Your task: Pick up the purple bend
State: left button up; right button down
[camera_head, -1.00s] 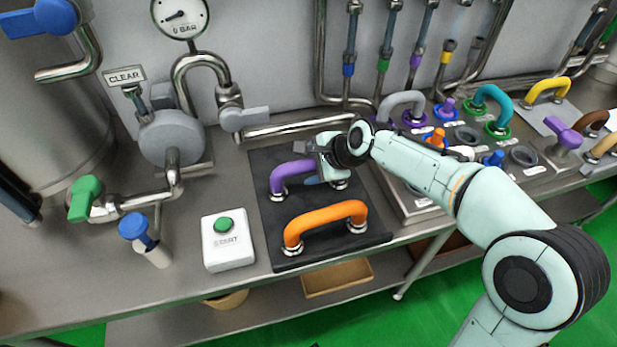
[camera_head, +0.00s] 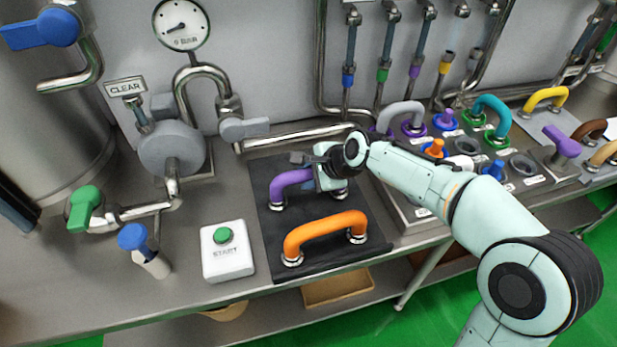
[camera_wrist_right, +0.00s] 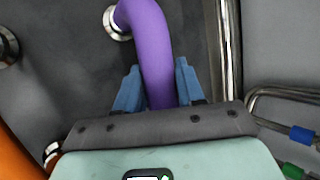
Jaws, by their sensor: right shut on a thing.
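The purple bend (camera_head: 287,182) is on the black mat (camera_head: 266,231), behind the orange bend (camera_head: 325,229). My left gripper is not in view.
A white box with a green START button (camera_head: 226,250) stands left of the mat. A steel panel with several coloured bends and plugs, including a teal bend (camera_head: 493,108), lies to the right. Pipes and a gauge (camera_head: 181,24) are behind.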

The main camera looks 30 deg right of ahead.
notch_tip(320, 180, up, 20)
jog(key=p, duration=0.5)
jog(key=shift+f, duration=0.1)
dwell(0.6)
